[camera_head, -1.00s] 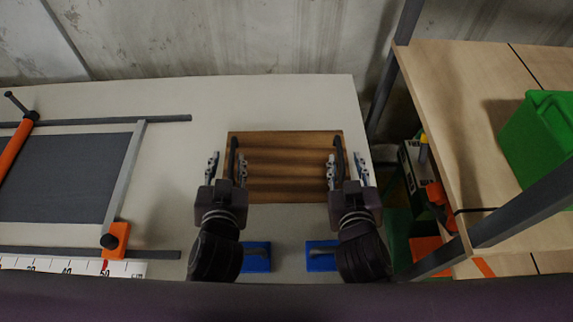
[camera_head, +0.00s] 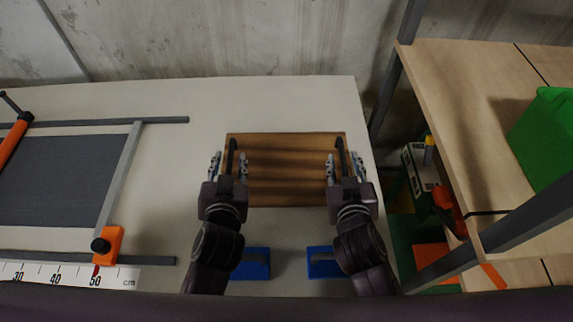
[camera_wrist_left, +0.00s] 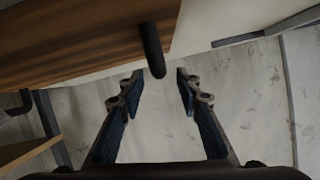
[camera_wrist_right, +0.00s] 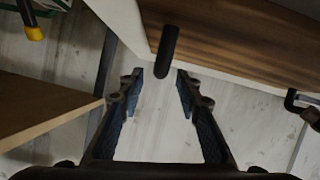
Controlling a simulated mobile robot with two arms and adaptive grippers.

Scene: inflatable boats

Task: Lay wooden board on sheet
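The wooden board (camera_head: 285,170) is brown and striped, and lies flat on the pale table with a dark handle at its left and right ends. My left gripper (camera_head: 229,166) is open, its fingers on either side of the left handle (camera_head: 231,155). In the left wrist view this handle (camera_wrist_left: 152,50) shows between and just beyond the fingertips. My right gripper (camera_head: 344,166) is open around the right handle (camera_head: 341,157) in the same way; the right wrist view shows that handle (camera_wrist_right: 166,52) too. The dark grey sheet (camera_head: 55,180) lies at the left of the table.
Bars (camera_head: 122,170) and orange clamps (camera_head: 107,243) frame the sheet, with a ruler (camera_head: 65,276) along its near side. Two blue blocks (camera_head: 254,264) sit by my wrists. A wooden shelf (camera_head: 455,100) with a green bin (camera_head: 545,140) stands right. Table between sheet and board is clear.

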